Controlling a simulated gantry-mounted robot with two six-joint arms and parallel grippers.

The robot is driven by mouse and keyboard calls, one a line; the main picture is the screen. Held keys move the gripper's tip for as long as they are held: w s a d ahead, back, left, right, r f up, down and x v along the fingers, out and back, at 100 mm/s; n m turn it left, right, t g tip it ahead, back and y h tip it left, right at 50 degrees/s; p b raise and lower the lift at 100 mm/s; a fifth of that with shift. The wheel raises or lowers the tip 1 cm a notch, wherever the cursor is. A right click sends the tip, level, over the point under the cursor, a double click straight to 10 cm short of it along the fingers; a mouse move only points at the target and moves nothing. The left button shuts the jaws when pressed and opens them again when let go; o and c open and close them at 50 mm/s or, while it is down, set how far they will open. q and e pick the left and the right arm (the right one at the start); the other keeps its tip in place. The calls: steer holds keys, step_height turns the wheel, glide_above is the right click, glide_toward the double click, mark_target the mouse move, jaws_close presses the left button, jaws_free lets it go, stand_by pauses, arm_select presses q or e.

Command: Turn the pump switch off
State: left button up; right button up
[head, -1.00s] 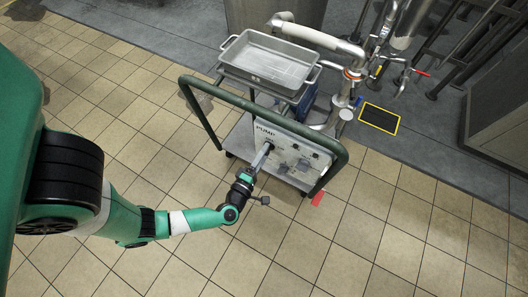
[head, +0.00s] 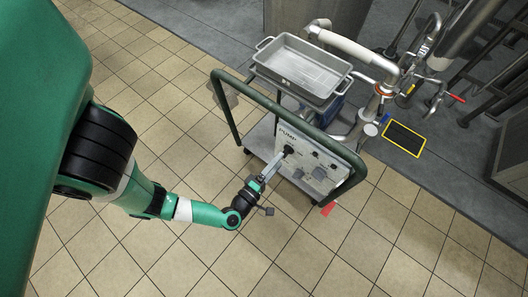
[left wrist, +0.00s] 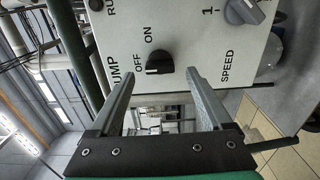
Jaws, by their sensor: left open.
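The pump switch (left wrist: 160,63) is a black rotary knob on the light panel (left wrist: 185,30), with OFF and ON printed beside it, sideways in the left wrist view. A pale mark shows on the knob; which label it points at I cannot tell for sure. My left gripper (left wrist: 162,79) is open, with a fingertip to either side of the knob and nothing held. In the head view the left gripper (head: 282,157) reaches the PUMP panel (head: 318,172) and partly hides the switch. My right gripper is not in view.
The grey SPEED knob (left wrist: 243,11) is right of the switch. The cart's green rail (head: 232,113) frames the panel, and a metal tray (head: 302,66) sits on top. Pipes (head: 380,62) stand behind. The tiled floor (head: 250,255) in front is mostly clear.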

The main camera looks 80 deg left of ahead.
arm_select(q)
steer(key=p+v, duration=0.1)
steer(key=v, duration=0.7)
stand_by(0.5)
